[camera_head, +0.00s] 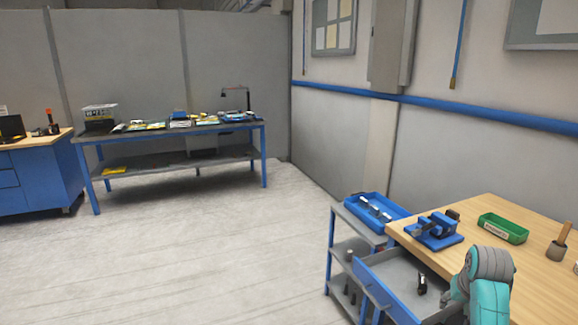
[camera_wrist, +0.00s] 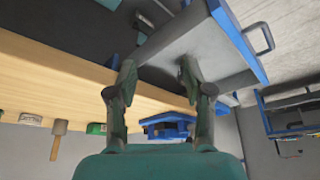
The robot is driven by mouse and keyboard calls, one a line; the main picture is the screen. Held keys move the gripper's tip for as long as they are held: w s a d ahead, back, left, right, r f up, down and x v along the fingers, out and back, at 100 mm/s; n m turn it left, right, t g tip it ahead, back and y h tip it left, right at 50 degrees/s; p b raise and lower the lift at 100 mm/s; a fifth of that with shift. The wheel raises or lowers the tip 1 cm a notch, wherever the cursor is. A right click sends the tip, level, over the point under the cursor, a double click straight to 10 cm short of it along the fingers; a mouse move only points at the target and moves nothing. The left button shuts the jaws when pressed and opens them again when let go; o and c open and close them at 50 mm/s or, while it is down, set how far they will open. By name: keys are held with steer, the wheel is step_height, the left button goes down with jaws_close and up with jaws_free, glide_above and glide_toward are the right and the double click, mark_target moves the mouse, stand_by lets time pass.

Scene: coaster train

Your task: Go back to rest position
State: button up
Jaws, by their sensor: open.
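My gripper (camera_wrist: 158,78) is open in the wrist view, with its two fingers apart and nothing between them. The wrist picture looks upside down. The fingers overlap the open drawer (camera_wrist: 205,40) and the wooden bench edge (camera_wrist: 60,75) in that view; I cannot tell the distance. In the head view my teal arm (camera_head: 487,285) is at the lower right, beside the wooden bench (camera_head: 480,204), and my fingers are out of sight there. The open drawer (camera_head: 398,272) shows left of my arm with a small dark item in it.
On the bench are a blue fixture (camera_head: 433,236), a green bin (camera_head: 503,230) and a mallet (camera_head: 558,244). A grey cart with a blue tray (camera_head: 362,198) stands beside it. A long table (camera_head: 150,132) and blue cabinet (camera_head: 35,185) are at the back left. The middle floor is clear.

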steer(key=s+a+f+n+t, duration=0.1)
steer(key=s+a+f+t, duration=0.1)
steer(key=s+a+f, duration=0.65)
steer(key=s+a+f+n+t, duration=0.1)
steer(key=s+a+f, duration=0.35)
steer(key=f, duration=0.75)
steer(key=s+a+f+t, duration=0.25)
steer(key=s+a, duration=0.25)
steer(key=s, duration=0.4)
steer(key=s+a+r+n+t, duration=0.1)
steer(key=s+a+r, duration=0.15)
steer(key=s, duration=0.65)
steer(key=s+a+r+n+t, duration=0.15)
steer(key=s+a, duration=0.25)
steer(key=s, duration=0.4)
steer(key=s+a+r+t+y, duration=0.1)
steer(key=s+a+r+t, duration=0.1)
steer(key=s+r, duration=1.1)
steer(key=shift+a+r+t+y, duration=0.3)
steer(key=shift+r+y, duration=0.1)
steer(key=shift+r, duration=0.3)
